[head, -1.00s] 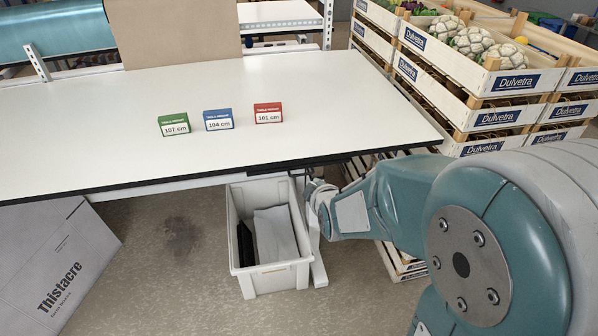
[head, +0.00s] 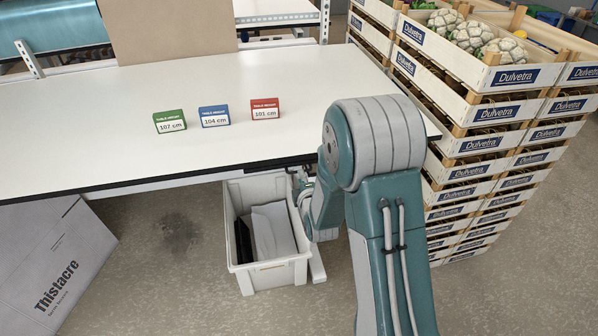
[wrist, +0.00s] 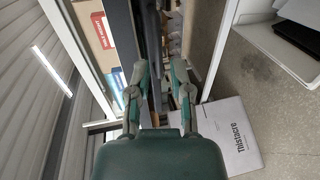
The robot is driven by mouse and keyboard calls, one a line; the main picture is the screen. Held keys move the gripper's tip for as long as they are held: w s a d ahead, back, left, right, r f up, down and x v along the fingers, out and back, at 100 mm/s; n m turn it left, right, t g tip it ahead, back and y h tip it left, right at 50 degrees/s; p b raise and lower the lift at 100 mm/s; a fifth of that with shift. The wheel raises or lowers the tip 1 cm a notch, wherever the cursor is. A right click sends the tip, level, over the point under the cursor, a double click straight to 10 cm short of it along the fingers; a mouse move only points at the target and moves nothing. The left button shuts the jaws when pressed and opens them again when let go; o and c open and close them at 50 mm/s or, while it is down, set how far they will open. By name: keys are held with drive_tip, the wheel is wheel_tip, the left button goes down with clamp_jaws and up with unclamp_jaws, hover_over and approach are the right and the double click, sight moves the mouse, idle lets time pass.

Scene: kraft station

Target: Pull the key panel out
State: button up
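A dark flat piece (head: 281,163), which looks like the key panel, sits under the front edge of the white table (head: 80,150) near its right end. In the wrist view a dark bar (wrist: 152,45) runs along the table's underside; I cannot tell whether the panel is out at all. My gripper (wrist: 160,70) is open, its two fingers apart on either side of the dark bar's line. I see no clear contact. In the head view the gripper is mostly hidden behind my arm, near the table's front edge.
A white bin (head: 268,273) with dark and white items stands on the floor below. Stacked crates (head: 470,170) stand right of the table. Green, blue and red height cards (head: 214,117) stand on the tabletop. A Thistacre box (head: 55,265) is at lower left.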

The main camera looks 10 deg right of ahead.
drive_tip(key=shift+x, duration=2.1)
clamp_jaws()
